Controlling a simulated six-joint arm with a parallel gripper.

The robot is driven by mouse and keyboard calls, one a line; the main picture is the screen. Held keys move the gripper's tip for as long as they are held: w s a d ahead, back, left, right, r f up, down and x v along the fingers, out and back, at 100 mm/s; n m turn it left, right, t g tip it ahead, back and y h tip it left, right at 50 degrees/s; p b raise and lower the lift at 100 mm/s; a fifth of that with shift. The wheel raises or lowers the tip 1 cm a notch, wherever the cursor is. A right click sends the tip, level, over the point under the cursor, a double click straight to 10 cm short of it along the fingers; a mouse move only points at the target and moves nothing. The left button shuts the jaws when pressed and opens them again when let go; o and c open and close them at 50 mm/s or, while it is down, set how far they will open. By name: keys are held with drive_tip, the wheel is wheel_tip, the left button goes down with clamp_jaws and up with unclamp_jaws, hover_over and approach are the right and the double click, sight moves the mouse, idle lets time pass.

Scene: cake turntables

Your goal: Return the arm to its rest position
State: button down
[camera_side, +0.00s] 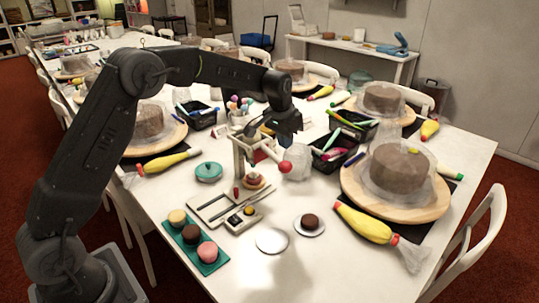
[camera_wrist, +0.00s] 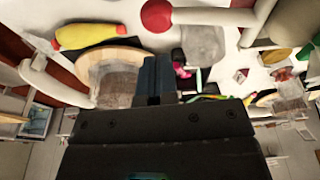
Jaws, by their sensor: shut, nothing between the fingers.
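My gripper (camera_side: 264,130) is raised above the white table (camera_side: 330,265), above and behind a small white stand with a red ball (camera_side: 285,167). In the wrist view its dark fingers (camera_wrist: 154,80) are together with nothing between them. My arm reaches forward from the left of the side view, bent at the elbow, away from its base. In the wrist view the red ball (camera_wrist: 156,15) shows beyond the fingers, and a cake on a wooden turntable shows to the left (camera_wrist: 115,80).
A green tray (camera_side: 207,266) of small cakes, an empty plate (camera_side: 272,241) and a plated chocolate cake (camera_side: 309,221) are at the front. A wrapped cake (camera_side: 398,168) on a turntable and a yellow piping bag (camera_side: 362,223) are at right. Black baskets (camera_side: 330,155) stand near the gripper.

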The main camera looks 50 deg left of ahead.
drive_tip(key=s+d+r+t, duration=0.1)
drive_tip(key=s+d+r, duration=0.1)
drive_tip(key=s+r, duration=0.5)
drive_tip(key=s+d+r+t, duration=0.1)
drive_tip(key=s+d+r, duration=0.1)
drive_tip(key=s+r, duration=0.6)
drive_tip(key=s+f, duration=0.2)
drive_tip(key=s, duration=0.8)
drive_tip(key=s+d+f+t, duration=0.1)
drive_tip(key=s+f, duration=0.1)
drive_tip(key=s, duration=0.9)
drive_tip(key=shift+s+d+f, duration=0.2)
drive_tip(key=shift+d+f, duration=0.1)
drive_tip(key=shift+f, duration=0.05)
